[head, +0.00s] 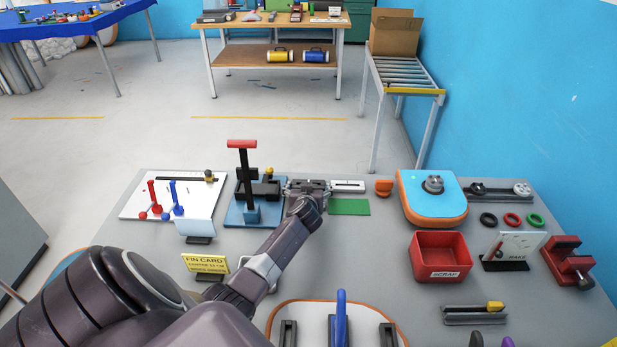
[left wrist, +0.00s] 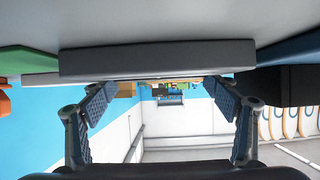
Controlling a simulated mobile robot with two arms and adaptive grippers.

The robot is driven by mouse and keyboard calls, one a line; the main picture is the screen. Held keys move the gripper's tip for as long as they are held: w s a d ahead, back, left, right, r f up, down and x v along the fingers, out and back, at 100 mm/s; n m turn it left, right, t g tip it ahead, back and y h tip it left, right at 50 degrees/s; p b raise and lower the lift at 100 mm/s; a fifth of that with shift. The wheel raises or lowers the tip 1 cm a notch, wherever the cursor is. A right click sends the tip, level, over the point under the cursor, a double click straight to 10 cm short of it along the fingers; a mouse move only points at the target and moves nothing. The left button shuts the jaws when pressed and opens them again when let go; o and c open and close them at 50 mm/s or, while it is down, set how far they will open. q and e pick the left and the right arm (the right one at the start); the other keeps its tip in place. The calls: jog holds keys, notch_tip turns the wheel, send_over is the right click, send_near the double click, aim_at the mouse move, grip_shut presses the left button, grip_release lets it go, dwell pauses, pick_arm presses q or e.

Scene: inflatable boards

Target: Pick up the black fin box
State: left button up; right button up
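The black fin box, a dark grey bar-shaped piece (head: 296,184), lies on the grey bench between the blue press and a white bar. My left gripper (head: 307,190) is at it and partly hides it in the head view. In the left wrist view the bar (left wrist: 157,61) spans across just beyond the fingertips. The left fingers (left wrist: 168,92) are spread with clear space between them, and nothing is gripped. Whether they touch the bar cannot be told. My right gripper is in neither view.
A blue press (head: 243,214) with a red handle stands close on the left. The white bar (head: 347,186) and a green mat (head: 348,207) lie close on the right. A red scrap bin (head: 440,271) and an orange-edged blue board (head: 431,211) are further right.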

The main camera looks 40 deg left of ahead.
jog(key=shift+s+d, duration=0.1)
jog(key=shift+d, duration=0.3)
pick_arm(q)
jog(key=shift+r, duration=0.15)
